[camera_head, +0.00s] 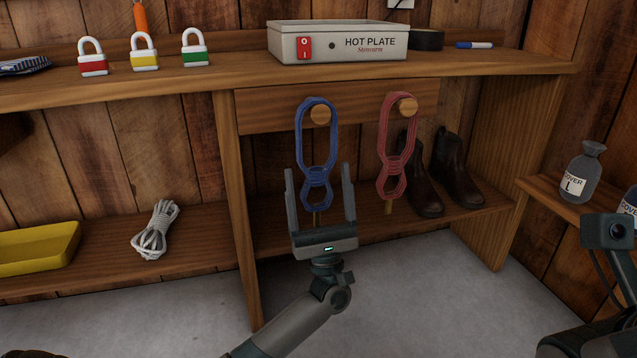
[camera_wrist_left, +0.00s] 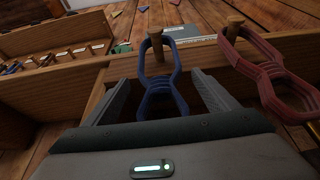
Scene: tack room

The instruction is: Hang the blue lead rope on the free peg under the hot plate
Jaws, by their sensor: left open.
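The blue lead rope (camera_head: 316,145) is a coiled loop hanging on the left wooden peg (camera_head: 320,114) under the hot plate (camera_head: 340,43). It also shows in the left wrist view (camera_wrist_left: 160,85). A red rope (camera_head: 391,160) hangs on the right peg (camera_head: 408,105). My left gripper (camera_head: 320,182) is open, its fingers spread either side of the blue rope's lower coils. In the left wrist view the rope shows between the fingers (camera_wrist_left: 160,95); I cannot tell whether they touch it. Part of my right arm shows at the right edge; its fingers do not show.
Brown boots (camera_head: 445,175) stand on the lower shelf behind the red rope. Three padlocks (camera_head: 144,52) stand on the bench top. A white rope bundle (camera_head: 156,230) and a yellow tray (camera_head: 38,248) are at lower left. A labelled bag (camera_head: 582,178) stands at right.

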